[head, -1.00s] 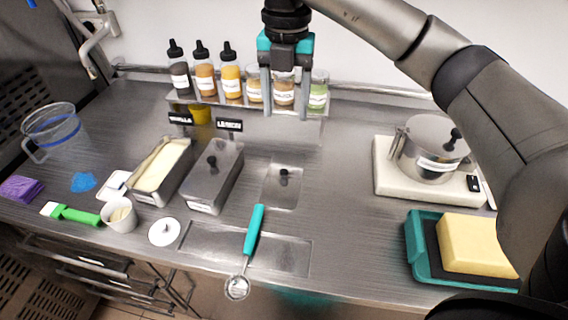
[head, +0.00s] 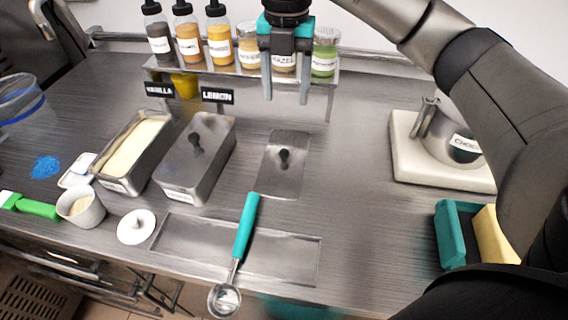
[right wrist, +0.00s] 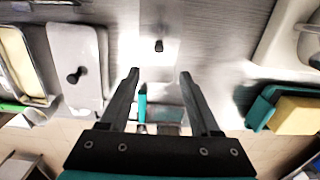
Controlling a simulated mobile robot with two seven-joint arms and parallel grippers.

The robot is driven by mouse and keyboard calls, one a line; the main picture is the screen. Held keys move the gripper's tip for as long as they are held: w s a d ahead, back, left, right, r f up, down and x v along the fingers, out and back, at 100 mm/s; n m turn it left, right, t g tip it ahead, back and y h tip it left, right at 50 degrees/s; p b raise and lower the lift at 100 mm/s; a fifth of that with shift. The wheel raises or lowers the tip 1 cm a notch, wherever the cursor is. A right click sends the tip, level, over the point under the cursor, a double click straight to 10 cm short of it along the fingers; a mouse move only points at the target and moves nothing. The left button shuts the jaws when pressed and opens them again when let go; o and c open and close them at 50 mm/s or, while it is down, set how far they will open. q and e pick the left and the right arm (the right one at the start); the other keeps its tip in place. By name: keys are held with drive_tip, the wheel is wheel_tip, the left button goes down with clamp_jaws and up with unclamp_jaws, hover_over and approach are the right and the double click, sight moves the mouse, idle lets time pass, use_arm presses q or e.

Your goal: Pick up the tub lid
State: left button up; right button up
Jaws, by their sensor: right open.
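A flat metal tub lid (head: 270,180) with a black knob lies on the steel counter in the middle of the head view. It also shows in the right wrist view (right wrist: 150,22), beyond the fingertips. An open metal tub (head: 112,183) of pale ice cream stands to the left, and a closed tub (head: 180,190) with a knobbed lid stands between them. My right gripper (head: 285,100) is open and empty, pointing down above the counter, apart from the lid. The right wrist view shows its two fingers (right wrist: 158,74) spread. My left gripper is not in view.
A teal-handled scoop (head: 246,228) lies just in front of the lid. Bottles and jars stand on a rear shelf (head: 235,74). A white cup (head: 80,208) and a round white lid (head: 137,227) are left. A scale (head: 405,165) with a pot is right; counter between is clear.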

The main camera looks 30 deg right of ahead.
drive_tip(key=b, duration=0.1)
hover_over(284, 152)
drive_tip(key=f, duration=0.8)
drive_tip(key=shift+d+f, duration=0.15)
drive_tip(key=shift+d, duration=0.1)
drive_tip(key=shift+a+f+b, duration=0.2)
drive_tip(key=shift+f+b, duration=0.3)
drive_tip(key=shift+f, duration=2.65)
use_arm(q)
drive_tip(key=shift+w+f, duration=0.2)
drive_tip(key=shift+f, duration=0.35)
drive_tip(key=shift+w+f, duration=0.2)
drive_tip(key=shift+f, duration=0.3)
use_arm(e)
clamp_jaws()
